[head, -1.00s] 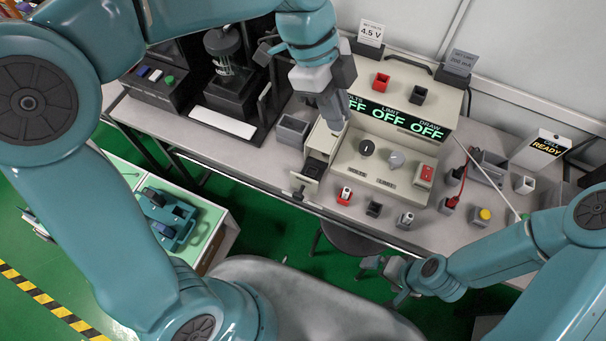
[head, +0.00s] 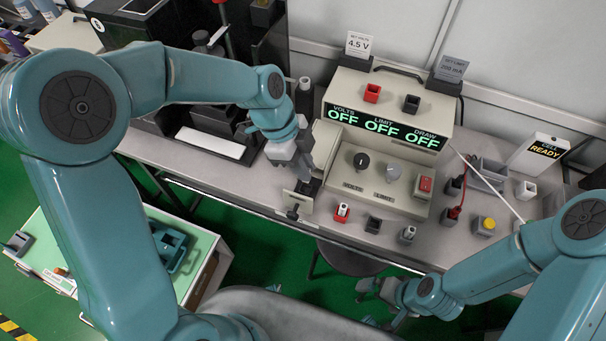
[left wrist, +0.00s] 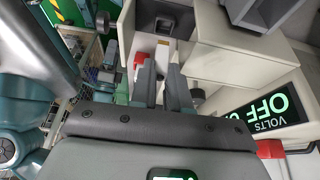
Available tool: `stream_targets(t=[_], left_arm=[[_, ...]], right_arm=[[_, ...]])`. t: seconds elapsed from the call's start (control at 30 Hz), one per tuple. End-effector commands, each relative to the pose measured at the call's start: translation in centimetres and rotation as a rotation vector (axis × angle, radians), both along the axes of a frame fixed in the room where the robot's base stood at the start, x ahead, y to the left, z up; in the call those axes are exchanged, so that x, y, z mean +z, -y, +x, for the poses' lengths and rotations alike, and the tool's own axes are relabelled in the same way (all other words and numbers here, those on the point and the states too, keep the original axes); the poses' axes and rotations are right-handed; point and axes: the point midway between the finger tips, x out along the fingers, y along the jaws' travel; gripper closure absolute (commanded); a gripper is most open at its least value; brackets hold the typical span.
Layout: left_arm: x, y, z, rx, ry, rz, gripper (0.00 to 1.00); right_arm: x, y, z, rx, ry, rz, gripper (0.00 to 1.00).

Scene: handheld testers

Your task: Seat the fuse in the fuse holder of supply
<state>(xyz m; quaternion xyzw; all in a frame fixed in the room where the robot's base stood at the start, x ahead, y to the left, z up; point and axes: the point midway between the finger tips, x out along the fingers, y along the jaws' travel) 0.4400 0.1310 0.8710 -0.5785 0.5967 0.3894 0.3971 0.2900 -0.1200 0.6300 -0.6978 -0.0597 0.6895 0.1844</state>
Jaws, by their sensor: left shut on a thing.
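The supply (head: 405,183) is a beige box with a display reading OFF for volts, limit and draw. Its fuse holder (head: 297,203) is a small drawer standing out at its left front; the dark inside also shows in the left wrist view (left wrist: 163,20). My left gripper (head: 306,177) is right over the holder's inner part, fingers pointing down at it. In the left wrist view its fingers (left wrist: 163,68) are a little apart on a small thing, which seems to be the fuse; it is mostly hidden. My right gripper (head: 378,297) is low, away from the supply.
Red (head: 342,212), black (head: 373,225) and grey (head: 407,234) small parts stand before the supply.

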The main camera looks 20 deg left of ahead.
Motion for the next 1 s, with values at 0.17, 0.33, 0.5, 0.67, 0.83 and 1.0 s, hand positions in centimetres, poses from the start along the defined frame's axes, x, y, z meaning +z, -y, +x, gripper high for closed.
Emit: stream_targets(t=[0.17,0.33,0.5,0.67,0.83,1.0], left_arm=[[-3.1,-0.1,-0.1,0.0,-0.007,0.0,1.0],[-4.1,-0.2,-0.1,0.001,-0.003,0.0,1.0],[-4.1,-0.1,-0.1,0.001,-0.002,0.0,1.0],[-4.5,-0.1,-0.1,0.001,-0.001,0.0,1.0],[-4.3,-0.1,-0.1,0.001,-0.001,0.0,0.74],[-4.2,-0.1,-0.1,0.001,-0.001,0.0,0.74]], right_arm=[[-0.2,0.0,0.0,0.0,0.0,0.0,0.0],[-0.2,0.0,0.0,0.0,0.0,0.0,0.0],[-0.2,0.0,0.0,0.0,0.0,0.0,0.0],[-0.8,0.0,0.0,0.0,0.0,0.0,0.0],[-0.6,0.0,0.0,0.0,0.0,0.0,0.0],[-0.4,0.0,0.0,0.0,0.0,0.0,0.0]])
